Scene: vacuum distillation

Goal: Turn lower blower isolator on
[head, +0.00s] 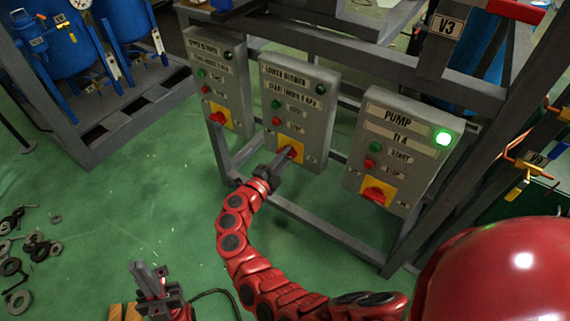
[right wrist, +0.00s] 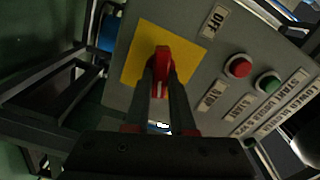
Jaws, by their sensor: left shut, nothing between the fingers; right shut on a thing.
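The lower blower panel (head: 298,84) is the middle of three grey boxes on the frame. Its lamp (head: 321,89) is dark. Its isolator is a red handle (right wrist: 163,58) on a yellow plate (right wrist: 132,62), below the red and green buttons in the head view. My right gripper (head: 289,154) is shut on this red handle; in the right wrist view both fingers (right wrist: 162,82) flank it. The fingers partly cover the handle in the head view. An OFF label (right wrist: 213,20) is near the yellow plate. My left gripper (head: 148,278) is shut and empty, low at the left.
The pump panel (head: 405,135) at the right has a lit green lamp (head: 443,138) and its own red isolator (head: 375,194). The upper blower panel (head: 213,62) is at the left. Dark frame bars (head: 325,231) run below the boxes. Loose rings (head: 13,266) lie on the green floor.

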